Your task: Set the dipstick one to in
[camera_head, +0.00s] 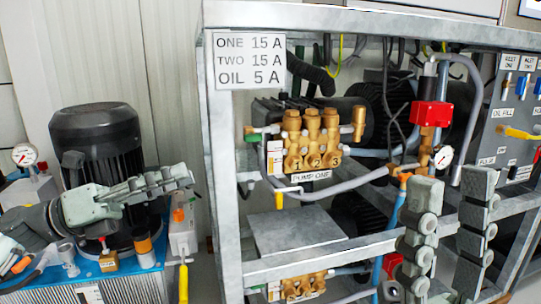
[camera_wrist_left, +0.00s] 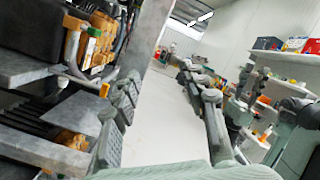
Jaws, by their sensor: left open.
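Pump one (camera_head: 311,140) is a brass three-headed block with a PUMP ONE label, in the upper bay of the grey frame. A small yellow-handled part (camera_head: 285,192) sits just below its left side. I cannot make out for certain which part is dipstick one. My left gripper (camera_head: 185,175) is seen side-on, left of the frame and apart from the pump. In the left wrist view its fingers (camera_wrist_left: 160,82) are spread and empty, with the brass pump (camera_wrist_left: 88,45) to their left. My right gripper (camera_head: 452,182) is open and empty at the lower right, in front of the frame.
A black motor (camera_head: 98,150) stands on a blue base at the left. The frame's left post (camera_head: 223,190) lies between my left gripper and the pump. A red box (camera_head: 431,114), a gauge (camera_head: 443,157) and a valve panel (camera_head: 515,120) are at the right.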

